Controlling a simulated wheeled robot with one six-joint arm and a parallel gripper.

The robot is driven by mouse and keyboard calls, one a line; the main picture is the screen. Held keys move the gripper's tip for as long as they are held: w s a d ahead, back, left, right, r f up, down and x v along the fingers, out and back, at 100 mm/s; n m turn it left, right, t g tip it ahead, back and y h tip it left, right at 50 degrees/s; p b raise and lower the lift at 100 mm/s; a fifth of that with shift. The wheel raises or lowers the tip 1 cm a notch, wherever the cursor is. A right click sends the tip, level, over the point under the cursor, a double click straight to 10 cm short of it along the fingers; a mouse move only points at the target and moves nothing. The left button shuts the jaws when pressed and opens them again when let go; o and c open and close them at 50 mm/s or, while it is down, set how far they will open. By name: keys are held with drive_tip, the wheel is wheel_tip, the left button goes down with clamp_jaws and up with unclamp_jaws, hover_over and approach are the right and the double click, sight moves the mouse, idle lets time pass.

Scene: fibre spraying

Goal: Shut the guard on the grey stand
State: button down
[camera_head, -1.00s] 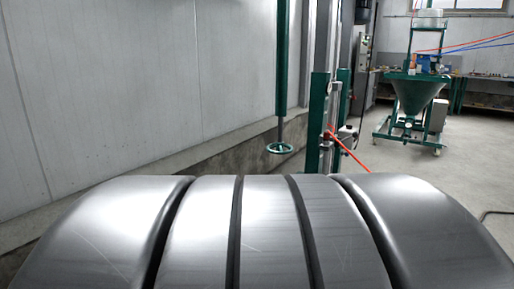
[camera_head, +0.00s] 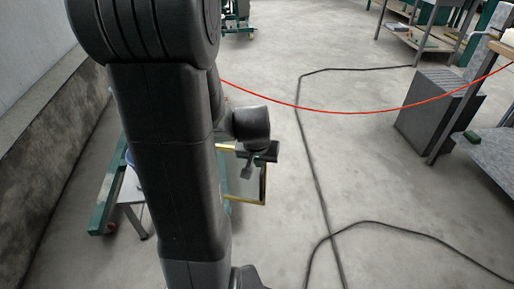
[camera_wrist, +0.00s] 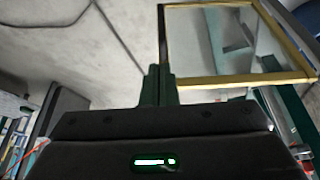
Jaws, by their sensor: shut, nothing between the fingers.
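The guard is a clear panel in a yellow frame (camera_head: 264,185), partly hidden behind my arm in the head view. In the wrist view its yellow frame (camera_wrist: 240,79) fills the upper right, with a dark left edge. My gripper (camera_head: 246,174) is in front of the panel in the head view. In the wrist view its fingertips (camera_wrist: 158,72) are together and empty, just left of the frame's dark edge; I cannot tell if they touch it. A grey leg and top (camera_head: 133,196), perhaps the grey stand, show left of my arm, mostly hidden.
A green wheeled frame (camera_head: 104,205) stands at the left by the wall. A red hose (camera_head: 350,111) hangs across the room. Black cables (camera_head: 318,190) lie on the floor. A dark grey box (camera_head: 437,105) and benches are at the right. The middle floor is otherwise clear.

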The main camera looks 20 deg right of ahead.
sight(265, 168)
drive_tip(key=shift+w+d+f+b, duration=0.5)
drive_tip(key=shift+w+d+f, duration=0.25)
drive_tip(key=shift+w+f, duration=0.6)
drive_tip(key=shift+w+d+f+b, duration=0.55)
drive_tip(key=shift+w+d+f, duration=0.25)
drive_tip(key=shift+f, duration=0.9)
drive_tip(key=shift+w+d+f+b, duration=0.5)
drive_tip(key=shift+w+d+f, duration=0.25)
drive_tip(key=shift+w+f, duration=0.6)
drive_tip(key=shift+s+f, duration=0.15)
drive_tip(key=shift+s, duration=0.05)
